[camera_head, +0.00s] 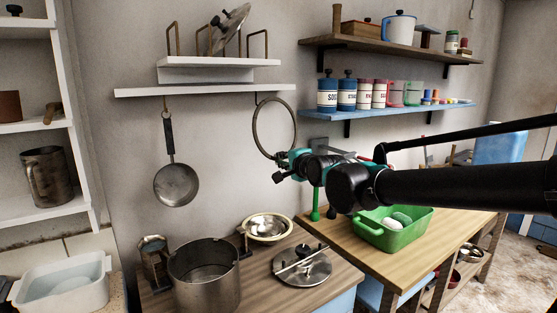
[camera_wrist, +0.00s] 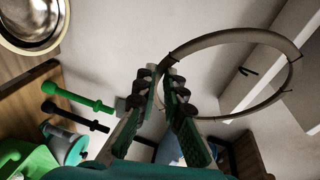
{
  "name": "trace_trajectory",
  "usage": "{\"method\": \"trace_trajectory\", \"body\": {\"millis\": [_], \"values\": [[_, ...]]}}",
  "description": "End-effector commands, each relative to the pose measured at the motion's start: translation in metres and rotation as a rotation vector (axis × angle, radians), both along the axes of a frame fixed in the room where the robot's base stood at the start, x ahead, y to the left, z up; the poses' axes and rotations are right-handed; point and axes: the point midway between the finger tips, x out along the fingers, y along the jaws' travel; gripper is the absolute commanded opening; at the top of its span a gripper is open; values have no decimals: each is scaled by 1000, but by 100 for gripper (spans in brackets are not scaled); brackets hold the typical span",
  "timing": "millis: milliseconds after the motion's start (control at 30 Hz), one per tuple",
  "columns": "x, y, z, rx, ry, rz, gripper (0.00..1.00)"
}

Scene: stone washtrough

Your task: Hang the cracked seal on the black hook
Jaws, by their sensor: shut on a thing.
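The cracked seal is a large thin grey-brown ring (camera_head: 254,130) with a few dark marks along it; the wrist view shows it too (camera_wrist: 235,36). My gripper (camera_head: 287,165) is shut on the ring's lower edge, holding it upright near the wall. In the wrist view my gripper (camera_wrist: 160,92) has the near end of the ring at its fingertips. The black hook (camera_head: 257,97) hangs under the white shelf, at the ring's upper left in the head view. In the wrist view the hook (camera_wrist: 248,72) appears within the ring's opening. I cannot tell whether they touch.
The white shelf (camera_head: 135,93) runs just above the ring. A ladle-like pan (camera_head: 175,184) hangs to the left. Below are a metal pot (camera_head: 204,279), a bowl (camera_head: 267,228), a lid (camera_head: 303,268) and a green basin (camera_head: 405,236). The wall around the ring is bare.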

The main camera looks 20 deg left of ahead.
Motion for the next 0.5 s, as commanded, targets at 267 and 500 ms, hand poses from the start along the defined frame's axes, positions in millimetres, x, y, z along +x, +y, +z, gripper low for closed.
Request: {"method": "trace_trajectory", "body": {"millis": [267, 500], "values": [[-2, 1, -1, 12, -13, 3, 0], [6, 9, -1, 11, -13, 2, 0]]}}
